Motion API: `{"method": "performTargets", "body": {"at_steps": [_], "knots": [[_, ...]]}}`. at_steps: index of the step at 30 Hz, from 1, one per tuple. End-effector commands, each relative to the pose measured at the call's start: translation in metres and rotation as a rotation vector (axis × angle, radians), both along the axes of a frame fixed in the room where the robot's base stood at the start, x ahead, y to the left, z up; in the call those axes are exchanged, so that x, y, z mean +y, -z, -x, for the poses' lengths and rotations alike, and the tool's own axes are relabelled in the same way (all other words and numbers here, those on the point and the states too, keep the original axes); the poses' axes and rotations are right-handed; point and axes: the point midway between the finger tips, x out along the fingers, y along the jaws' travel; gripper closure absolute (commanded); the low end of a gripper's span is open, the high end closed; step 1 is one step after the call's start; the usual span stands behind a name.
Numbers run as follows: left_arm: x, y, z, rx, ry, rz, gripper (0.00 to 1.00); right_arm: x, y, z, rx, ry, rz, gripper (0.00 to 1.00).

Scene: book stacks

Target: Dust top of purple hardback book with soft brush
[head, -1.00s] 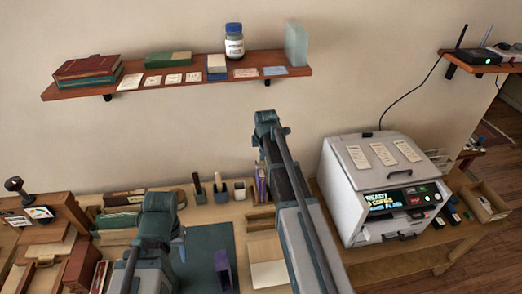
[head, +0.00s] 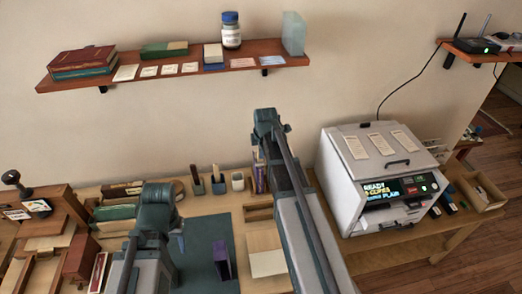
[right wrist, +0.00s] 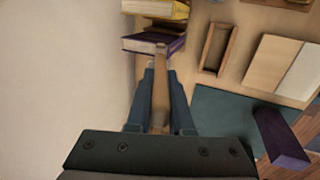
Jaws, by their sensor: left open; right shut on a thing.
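A purple hardback book (right wrist: 150,42) stands by the wall in the right wrist view, beside a yellow book. The upright books also show in the head view (head: 260,176), partly behind my right arm. My right gripper (right wrist: 159,100) is shut on the brush's wooden handle (right wrist: 160,88). The brush's far end overlaps the purple book in the right wrist view; I cannot tell if it touches. The bristles are not clear. My left gripper (head: 180,243) is open over the desk's left part, mostly hidden by its arm. Another purple block-like object (head: 221,261) stands on the dark mat.
A dark teal mat (head: 200,240) covers the desk's middle. Small cups (head: 218,184) stand at the back, and an empty wooden tray (right wrist: 214,46) lies near the books. A white printer (head: 380,180) is at right. A wall shelf (head: 180,72) holds books and a jar.

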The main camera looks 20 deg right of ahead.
Motion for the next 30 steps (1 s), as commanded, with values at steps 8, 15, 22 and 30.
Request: {"method": "performTargets", "body": {"at_steps": [8,15,22,30], "knots": [[0.000,-0.014,0.000,0.000,0.000,0.000,0.50,0.000,-0.014,0.000,0.000,0.000,0.000,1.00],[0.000,-0.038,0.000,0.000,0.000,0.000,0.50,0.000,-0.038,0.000,0.000,0.000,0.000,1.00],[0.000,-0.059,0.000,0.000,0.000,0.000,0.50,0.000,-0.059,0.000,0.000,0.000,0.000,1.00],[0.000,-0.060,0.000,0.000,0.000,0.000,0.50,0.000,-0.060,0.000,0.000,0.000,0.000,1.00]]}}
